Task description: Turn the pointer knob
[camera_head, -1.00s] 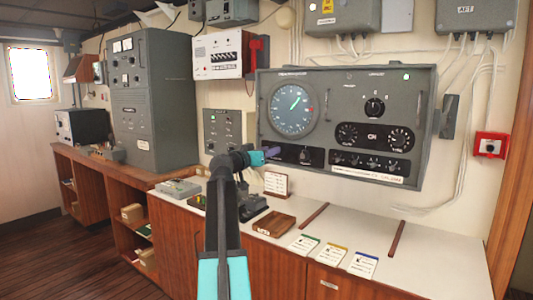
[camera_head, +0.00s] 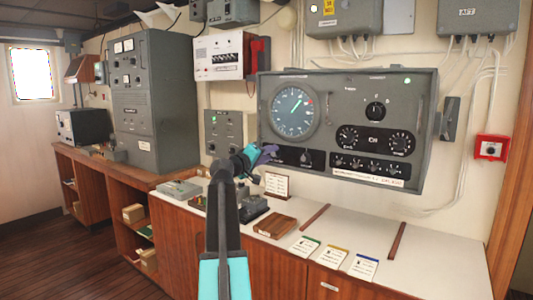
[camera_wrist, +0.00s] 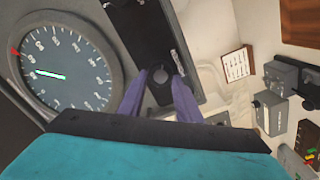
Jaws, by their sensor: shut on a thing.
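The pointer knob (camera_wrist: 159,77) is small and dark, on a black strip at the lower left of the grey instrument panel (camera_head: 345,88). In the wrist view it sits between the tips of my gripper's two purple fingers (camera_wrist: 159,88), which are closed on its sides. In the head view my gripper (camera_head: 268,154) is against the left end of that strip and largely hides the knob. Its pointer direction cannot be made out. A second knob (camera_head: 305,157) on the same strip is free, to the right of my gripper.
A round dial (camera_head: 294,107) sits just above the strip, close to my gripper. The counter (camera_head: 345,235) below holds a small sign card (camera_head: 277,185), a brown wooden block (camera_head: 275,228) and several labelled cards. A grey switch box (camera_head: 223,131) is on the wall to the left.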

